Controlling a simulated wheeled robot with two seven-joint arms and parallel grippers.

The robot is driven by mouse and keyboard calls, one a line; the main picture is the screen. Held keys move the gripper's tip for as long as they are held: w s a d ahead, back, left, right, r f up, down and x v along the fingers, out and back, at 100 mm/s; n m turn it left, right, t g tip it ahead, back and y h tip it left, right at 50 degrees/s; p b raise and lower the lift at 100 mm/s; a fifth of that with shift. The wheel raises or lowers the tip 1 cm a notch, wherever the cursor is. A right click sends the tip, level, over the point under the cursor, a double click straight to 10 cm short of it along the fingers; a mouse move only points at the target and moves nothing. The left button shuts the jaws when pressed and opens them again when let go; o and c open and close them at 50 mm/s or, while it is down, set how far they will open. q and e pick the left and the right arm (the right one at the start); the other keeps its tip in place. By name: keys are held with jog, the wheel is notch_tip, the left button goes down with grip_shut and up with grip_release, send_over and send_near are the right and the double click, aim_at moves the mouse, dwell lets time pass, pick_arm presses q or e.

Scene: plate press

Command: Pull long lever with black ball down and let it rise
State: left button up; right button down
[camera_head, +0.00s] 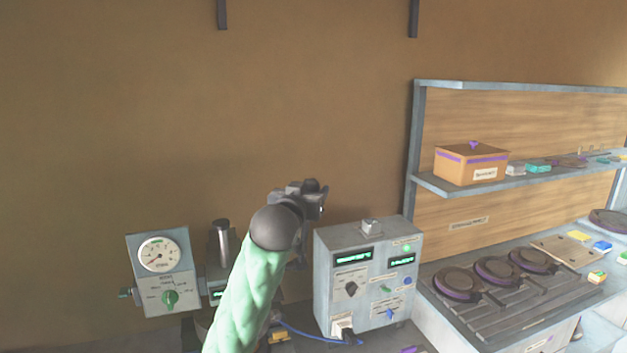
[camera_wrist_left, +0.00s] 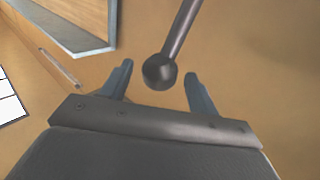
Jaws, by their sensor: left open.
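The long lever (camera_wrist_left: 183,28) is a thin dark rod that comes in from the top of the left wrist view. It ends in a black ball (camera_wrist_left: 159,72). My left gripper (camera_wrist_left: 158,78) is open, with one finger on each side of the ball in that view. A gap shows between the ball and each finger; whether the ball is as deep as the fingertips I cannot tell. In the head view my left gripper (camera_head: 314,198) is raised in front of the brown wall, and I cannot make out the lever or ball there. My right gripper is not in view.
A grey control box (camera_head: 368,275) with green displays stands below and right of my left gripper. A gauge panel (camera_head: 160,272) stands at left, beside an upright dark cylinder (camera_head: 221,243). At right are a shelf (camera_head: 540,83) and a ribbed rack (camera_head: 500,309) with round plates.

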pick_arm(q)
jog(key=p+x, duration=0.1)
jog(key=x, duration=0.2)
jog(key=shift+w+r+p, duration=0.15)
jog(key=shift+r+p, duration=0.05)
jog(key=shift+p, duration=0.15)
jog(key=shift+w+d+f, duration=0.15)
jog(key=shift+w+d, duration=0.05)
jog(key=shift+w, duration=0.4)
